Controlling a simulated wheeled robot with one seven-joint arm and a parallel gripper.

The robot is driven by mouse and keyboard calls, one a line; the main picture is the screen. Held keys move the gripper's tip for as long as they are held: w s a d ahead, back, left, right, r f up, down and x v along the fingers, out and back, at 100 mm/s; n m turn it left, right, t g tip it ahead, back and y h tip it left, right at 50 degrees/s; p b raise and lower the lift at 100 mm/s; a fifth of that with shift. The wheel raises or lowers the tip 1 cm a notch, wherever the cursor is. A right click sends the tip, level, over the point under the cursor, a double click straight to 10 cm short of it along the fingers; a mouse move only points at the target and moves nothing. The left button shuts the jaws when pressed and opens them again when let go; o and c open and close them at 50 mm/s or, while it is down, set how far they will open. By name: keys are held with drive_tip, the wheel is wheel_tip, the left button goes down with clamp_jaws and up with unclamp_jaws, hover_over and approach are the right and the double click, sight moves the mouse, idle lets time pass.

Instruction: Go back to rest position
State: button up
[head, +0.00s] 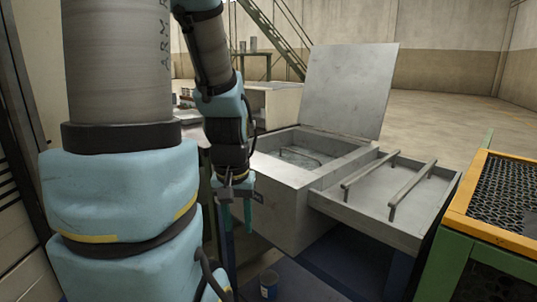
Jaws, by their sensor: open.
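My gripper (236,201) hangs pointing down at the end of my arm, left of the furnace (291,205). Its fingers are apart, and I see nothing between them. Beside it, the grey box-shaped furnace has its lid (347,88) raised and tilted back. A thin bent rod or handle (300,157) shows inside the open chamber. On the furnace's right is a tray (430,215) with two raised parallel rails (412,191); I see no billet on them.
A green and orange frame with dark mesh (505,190) stands at the right. A workbench (275,103) stands behind the furnace, with stairs (275,37) farther back. Open floor lies at the back right.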

wheel_tip(320, 180, up, 13)
drive_tip(key=p, duration=1.2)
